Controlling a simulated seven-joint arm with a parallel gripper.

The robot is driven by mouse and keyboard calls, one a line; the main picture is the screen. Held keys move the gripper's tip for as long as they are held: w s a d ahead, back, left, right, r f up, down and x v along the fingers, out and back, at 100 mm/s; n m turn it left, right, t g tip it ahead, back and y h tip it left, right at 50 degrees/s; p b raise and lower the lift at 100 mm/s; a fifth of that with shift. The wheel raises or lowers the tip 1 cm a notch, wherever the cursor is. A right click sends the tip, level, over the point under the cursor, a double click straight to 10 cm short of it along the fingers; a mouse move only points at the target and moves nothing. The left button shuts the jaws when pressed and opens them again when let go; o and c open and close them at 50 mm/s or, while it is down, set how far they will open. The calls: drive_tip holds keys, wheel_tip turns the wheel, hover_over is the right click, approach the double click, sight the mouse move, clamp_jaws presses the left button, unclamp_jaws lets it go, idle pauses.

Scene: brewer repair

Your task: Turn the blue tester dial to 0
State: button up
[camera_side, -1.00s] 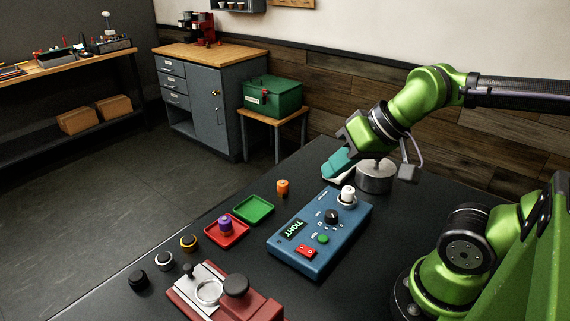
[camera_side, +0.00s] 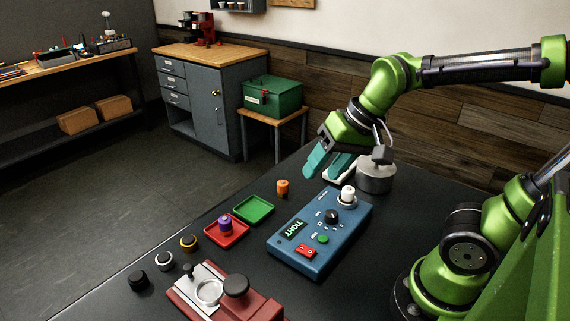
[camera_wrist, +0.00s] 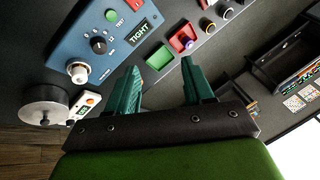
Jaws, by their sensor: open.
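The blue tester (camera_side: 322,236) lies on the dark table in the side view, with a display reading TIGHT, a red switch and a green button. Its black dial (camera_side: 332,216) sits near the middle of the panel and also shows in the wrist view (camera_wrist: 99,45). A white capped part (camera_side: 347,195) stands at the tester's far end. My gripper (camera_side: 325,170) has teal fingers, spread apart and empty, above the table beyond the tester's far end. In the wrist view the fingers (camera_wrist: 163,88) point toward the table, clear of the dial. The dial's exact setting is too small to read.
A round metal weight (camera_side: 376,176) stands right of my gripper. Left of the tester are an orange part (camera_side: 282,188), a green tray (camera_side: 268,211) and a red tray (camera_side: 212,239) holding a purple part. A red fixture (camera_side: 250,303) is at the front.

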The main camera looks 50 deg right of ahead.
drive_tip(key=shift+o, duration=0.5)
drive_tip(key=w+d+m+g, duration=0.1)
drive_tip(key=m, duration=0.1)
drive_tip(key=w+d+f+m+g, duration=0.1)
drive_tip(key=d, duration=0.1)
drive_tip(key=w+d+f+m+g+h, duration=0.1)
drive_tip(key=m, duration=0.1)
drive_tip(key=shift+d+m, duration=0.2)
drive_tip(key=shift+m, duration=0.1)
drive_tip(key=m+g+h, duration=0.1)
drive_tip(key=m+g, duration=0.2)
drive_tip(key=m, duration=0.5)
hover_over(332, 213)
wheel_tip(332, 213, down, 16)
drive_tip(key=shift+w+f, duration=0.1)
drive_tip(key=shift+c, duration=0.3)
drive_tip(key=shift+t, duration=0.3)
drive_tip(key=c, duration=1)
